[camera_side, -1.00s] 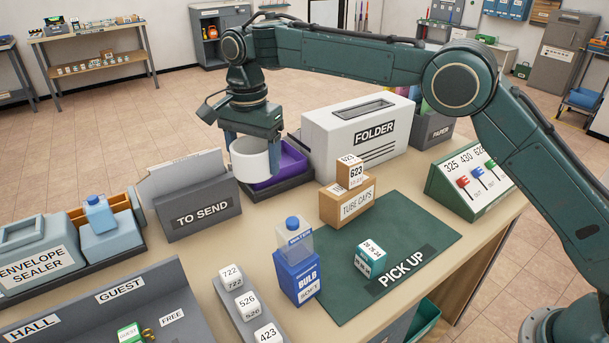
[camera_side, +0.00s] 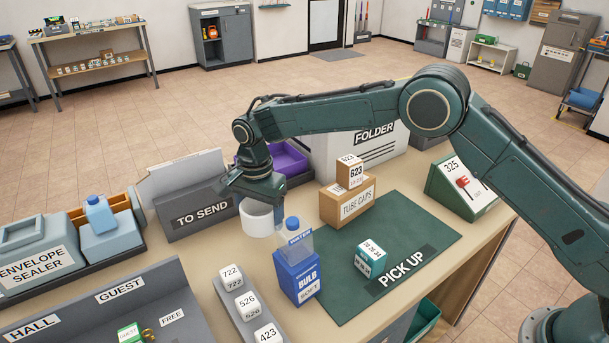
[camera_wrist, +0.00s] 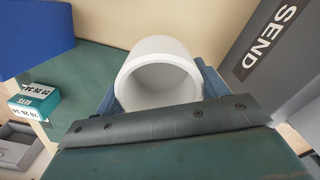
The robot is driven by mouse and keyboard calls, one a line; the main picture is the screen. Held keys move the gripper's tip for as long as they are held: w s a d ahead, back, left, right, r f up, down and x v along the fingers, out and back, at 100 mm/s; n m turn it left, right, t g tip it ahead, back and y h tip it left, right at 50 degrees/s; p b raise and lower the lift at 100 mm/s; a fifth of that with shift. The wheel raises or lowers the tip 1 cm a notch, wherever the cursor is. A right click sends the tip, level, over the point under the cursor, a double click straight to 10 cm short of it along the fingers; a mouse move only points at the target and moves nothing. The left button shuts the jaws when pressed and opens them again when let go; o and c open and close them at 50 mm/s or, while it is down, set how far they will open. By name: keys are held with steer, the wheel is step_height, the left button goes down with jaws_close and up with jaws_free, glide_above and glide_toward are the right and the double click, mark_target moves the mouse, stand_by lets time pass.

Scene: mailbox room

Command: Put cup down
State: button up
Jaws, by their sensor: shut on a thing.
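The white cup (camera_side: 257,218) is held in my gripper (camera_side: 262,200) in the side view, just behind the water bottle and right of the TO SEND bin. In the wrist view the cup (camera_wrist: 158,75) sits between the blue fingers (camera_wrist: 160,90), with its round opening facing the camera. The side view does not clearly show whether its base touches the table.
The blue BULB box (camera_side: 297,276) carries a clear bottle (camera_side: 298,238) close in front of the cup. The TO SEND bin (camera_side: 200,212) is at left, the purple tray (camera_side: 287,160) behind. The green PICK UP mat (camera_side: 420,225) has bare areas at right.

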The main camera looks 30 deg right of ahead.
steer(key=shift+f, duration=2.15)
steer(key=shift+f, duration=0.1)
steer(key=o, duration=0.9)
steer(key=shift+o, duration=0.2)
step_height(320, 180, up, 11)
steer(key=shift+f, duration=0.1)
steer(key=shift+r, duration=0.75)
